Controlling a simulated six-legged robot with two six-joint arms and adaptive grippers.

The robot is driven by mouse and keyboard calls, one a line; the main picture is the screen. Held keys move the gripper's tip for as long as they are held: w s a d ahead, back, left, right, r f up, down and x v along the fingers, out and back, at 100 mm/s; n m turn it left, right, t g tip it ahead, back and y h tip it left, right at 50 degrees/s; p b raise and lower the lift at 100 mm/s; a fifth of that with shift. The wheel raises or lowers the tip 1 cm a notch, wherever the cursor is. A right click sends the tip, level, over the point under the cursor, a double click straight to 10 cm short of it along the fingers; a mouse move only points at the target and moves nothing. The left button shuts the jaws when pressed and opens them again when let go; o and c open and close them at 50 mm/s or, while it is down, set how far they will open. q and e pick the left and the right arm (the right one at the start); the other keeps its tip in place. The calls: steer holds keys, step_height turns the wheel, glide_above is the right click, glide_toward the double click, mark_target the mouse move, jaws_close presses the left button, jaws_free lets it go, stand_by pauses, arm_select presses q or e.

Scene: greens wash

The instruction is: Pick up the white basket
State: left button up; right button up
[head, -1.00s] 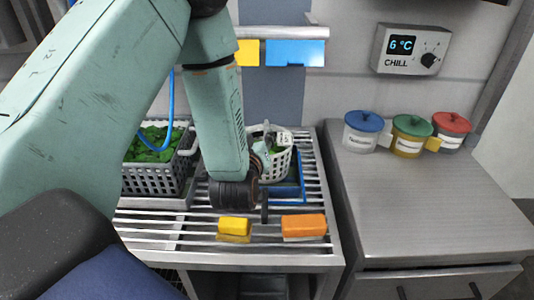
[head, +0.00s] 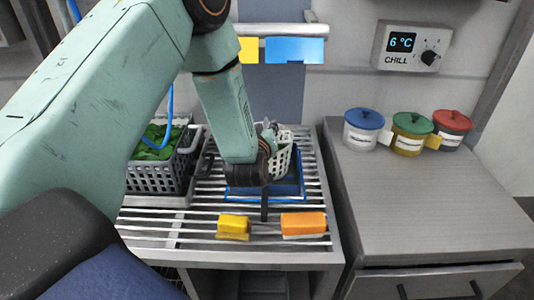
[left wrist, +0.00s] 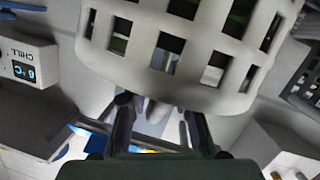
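The white basket (head: 284,161) is a lattice container. In the head view it sits over the blue tray (head: 302,188) on the slatted rack, partly hidden behind my left gripper and looking slightly tilted. My left gripper (head: 264,205) is at its near left side. In the left wrist view the basket wall (left wrist: 190,65) fills the upper middle, with the gripper fingers (left wrist: 160,120) at its edge. The fingers appear closed on the basket, but their tips are partly hidden. My right gripper is not in view.
A grey crate of greens (head: 160,177) stands left on the rack. A yellow block (head: 234,224) and an orange block (head: 303,223) lie in front. Lidded jars (head: 412,135) stand at the back of the right counter (head: 420,200), whose front is clear.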

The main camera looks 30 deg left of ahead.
arm_select(q)
steer(key=shift+s+r, duration=0.1)
steer(key=shift+s, duration=0.05)
jaws_close()
steer(key=shift+r, duration=0.1)
stand_by(0.6)
